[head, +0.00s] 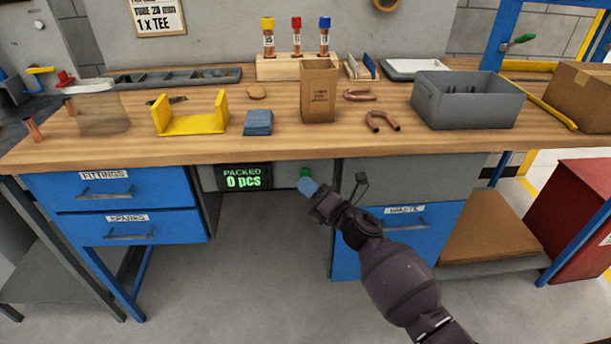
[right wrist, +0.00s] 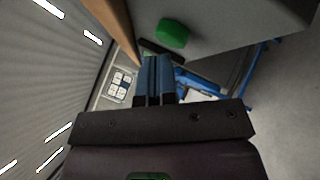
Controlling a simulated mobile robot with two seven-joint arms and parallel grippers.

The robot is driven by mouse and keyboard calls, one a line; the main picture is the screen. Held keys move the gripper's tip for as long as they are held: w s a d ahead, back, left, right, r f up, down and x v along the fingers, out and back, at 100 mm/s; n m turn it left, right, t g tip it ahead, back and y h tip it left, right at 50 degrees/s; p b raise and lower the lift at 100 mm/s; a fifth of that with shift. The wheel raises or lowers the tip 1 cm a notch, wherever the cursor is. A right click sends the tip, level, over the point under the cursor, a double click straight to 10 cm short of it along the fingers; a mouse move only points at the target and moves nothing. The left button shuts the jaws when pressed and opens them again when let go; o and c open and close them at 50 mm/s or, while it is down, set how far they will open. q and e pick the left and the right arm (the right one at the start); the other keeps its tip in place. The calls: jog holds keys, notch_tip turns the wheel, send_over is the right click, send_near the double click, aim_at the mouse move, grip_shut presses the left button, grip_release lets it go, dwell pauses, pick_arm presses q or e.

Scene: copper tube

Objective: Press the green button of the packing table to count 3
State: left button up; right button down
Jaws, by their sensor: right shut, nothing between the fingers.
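The green button (head: 305,172) sits under the front edge of the packing table (head: 270,146), just right of the counter display (head: 244,178), which reads "PACKED 0 pcs". My right gripper (head: 308,187) comes up from the lower right, shut and empty, with its blue fingertips close below the button and partly overlapping it in the head view. In the right wrist view the green button (right wrist: 173,33) lies beyond and a little right of the shut fingertips (right wrist: 155,62); a gap shows between them. My left gripper is in neither view.
Blue drawers labelled FITTINGS (head: 105,185) and a blue WASTE drawer (head: 400,232) flank the open space under the table. On the top stand a cardboard box (head: 319,92), a grey crate (head: 467,103), a yellow bracket (head: 190,122) and copper bends (head: 381,122).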

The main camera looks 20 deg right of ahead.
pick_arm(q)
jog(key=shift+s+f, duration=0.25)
pick_arm(e)
jog(key=shift+w+d+r, duration=0.1)
jog(key=shift+w+d, duration=0.05)
jog(key=shift+w, duration=0.35)
dwell(0.7)
jog(key=shift+s, duration=0.1)
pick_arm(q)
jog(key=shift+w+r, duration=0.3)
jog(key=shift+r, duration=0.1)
pick_arm(e)
jog(key=shift+s+a, duration=0.3)
jog(key=shift+s, duration=0.5)
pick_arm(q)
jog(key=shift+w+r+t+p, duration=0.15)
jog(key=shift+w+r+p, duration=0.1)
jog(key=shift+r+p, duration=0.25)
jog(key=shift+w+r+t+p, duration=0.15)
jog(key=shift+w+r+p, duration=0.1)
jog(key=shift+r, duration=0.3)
pick_arm(e)
jog(key=s, duration=0.2)
jog(key=s+a, duration=0.1)
jog(key=s, duration=0.1)
jog(key=shift+s+a, duration=0.15)
jog(key=shift+s, duration=0.25)
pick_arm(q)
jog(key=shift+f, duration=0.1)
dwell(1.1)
